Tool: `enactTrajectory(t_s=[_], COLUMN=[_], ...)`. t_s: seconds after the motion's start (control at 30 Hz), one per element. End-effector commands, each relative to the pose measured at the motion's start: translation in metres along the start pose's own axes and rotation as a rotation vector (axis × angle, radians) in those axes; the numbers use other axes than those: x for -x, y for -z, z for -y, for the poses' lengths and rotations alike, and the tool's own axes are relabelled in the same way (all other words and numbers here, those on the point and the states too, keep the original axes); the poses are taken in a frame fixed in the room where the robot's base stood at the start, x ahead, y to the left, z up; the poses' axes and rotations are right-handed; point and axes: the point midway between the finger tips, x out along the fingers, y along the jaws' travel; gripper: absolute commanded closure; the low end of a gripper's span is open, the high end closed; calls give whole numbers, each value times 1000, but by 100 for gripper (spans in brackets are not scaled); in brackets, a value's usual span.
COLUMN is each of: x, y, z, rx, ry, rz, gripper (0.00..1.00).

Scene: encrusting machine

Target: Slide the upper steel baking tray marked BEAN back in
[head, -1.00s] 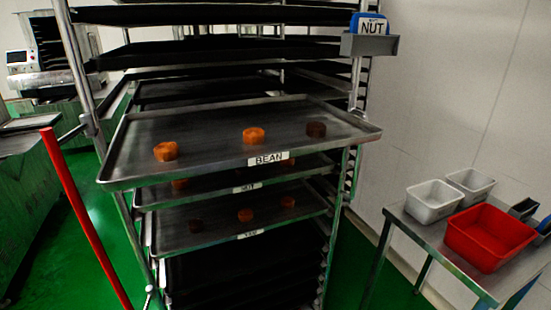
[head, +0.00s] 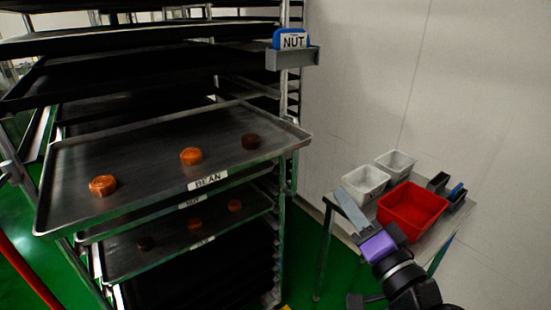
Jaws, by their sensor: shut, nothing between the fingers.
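The upper steel baking tray marked BEAN (head: 140,150) juts out of the front of the rack, well past the shelves above it. Two orange-brown cakes and one dark cake sit on it, and its BEAN label (head: 208,180) is on the front rim. My gripper (head: 346,203) is shut and empty. It is right of the tray and apart from it, in front of the side table in the picture.
Below it, another labelled tray (head: 175,240) with several cakes is also out. A steel side table (head: 340,228) holds a red bin (head: 412,210) and white tubs (head: 365,181). A red bar (head: 28,270) stands lower left.

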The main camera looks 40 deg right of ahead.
Motion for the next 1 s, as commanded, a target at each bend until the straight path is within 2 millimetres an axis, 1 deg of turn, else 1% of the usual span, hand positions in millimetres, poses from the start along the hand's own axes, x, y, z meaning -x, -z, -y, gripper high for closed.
enactTrajectory(t_s=[0.03, 0.1, 0.17, 0.23, 0.3, 0.4, 0.57, 0.77, 0.9, 1.0], x=[-12, -22, -29, -31, -28, -23, -22, -33, -45, -65], y=[12, 16, 15, 3, -14, -30, -37, -43, -47, -49], z=[12, 22, 30, 33, 32, 30, 27, 25, 25, 31], rx=[-74, -190, -296, -406, -503, -599, -657, -656, -654, -658], ry=[18, 29, 34, 22, -7, -45, -70, -66, -65, -70], rz=[9, 49, 98, 167, 234, 298, 321, 321, 318, 321], gripper=[100, 100, 100, 100, 100, 100, 100, 100, 100, 100])
